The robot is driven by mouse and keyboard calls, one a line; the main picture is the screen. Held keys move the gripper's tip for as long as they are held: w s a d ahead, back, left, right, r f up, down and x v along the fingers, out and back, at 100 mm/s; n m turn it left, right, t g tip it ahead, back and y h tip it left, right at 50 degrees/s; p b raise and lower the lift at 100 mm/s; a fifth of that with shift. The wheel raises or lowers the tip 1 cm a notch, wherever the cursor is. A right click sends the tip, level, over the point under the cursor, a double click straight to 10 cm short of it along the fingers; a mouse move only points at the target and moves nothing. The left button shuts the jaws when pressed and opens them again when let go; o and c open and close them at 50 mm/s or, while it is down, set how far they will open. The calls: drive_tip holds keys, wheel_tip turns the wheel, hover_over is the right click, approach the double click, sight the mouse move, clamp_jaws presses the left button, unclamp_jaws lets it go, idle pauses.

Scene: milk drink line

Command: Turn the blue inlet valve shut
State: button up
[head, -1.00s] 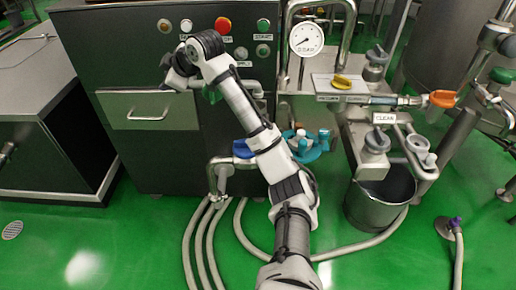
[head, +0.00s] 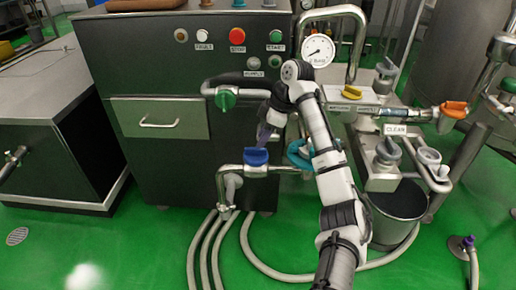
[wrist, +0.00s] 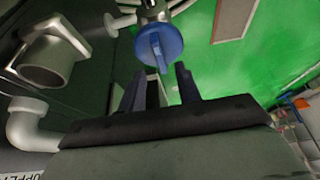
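The blue inlet valve (head: 256,157) sits on a steel pipe low in front of the dark cabinet. In the wrist view its round blue handle (wrist: 158,47) with a raised grip bar shows just beyond my fingertips. My gripper (head: 264,134) is just above and slightly right of the valve in the head view. In the wrist view my gripper (wrist: 157,80) has its two fingers apart, with nothing between them. The fingers look close to the handle, but I cannot tell whether they touch it.
A green valve (head: 226,100) is on the pipe above. The cabinet (head: 95,60) carries buttons and a drawer (head: 160,118). Right of my arm are a yellow valve (head: 352,92), an orange valve (head: 454,109) and a bucket (head: 397,205). Hoses (head: 209,245) run over the green floor.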

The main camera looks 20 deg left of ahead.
sight(256, 149)
drive_tip(key=shift+x, duration=2.3)
clamp_jaws()
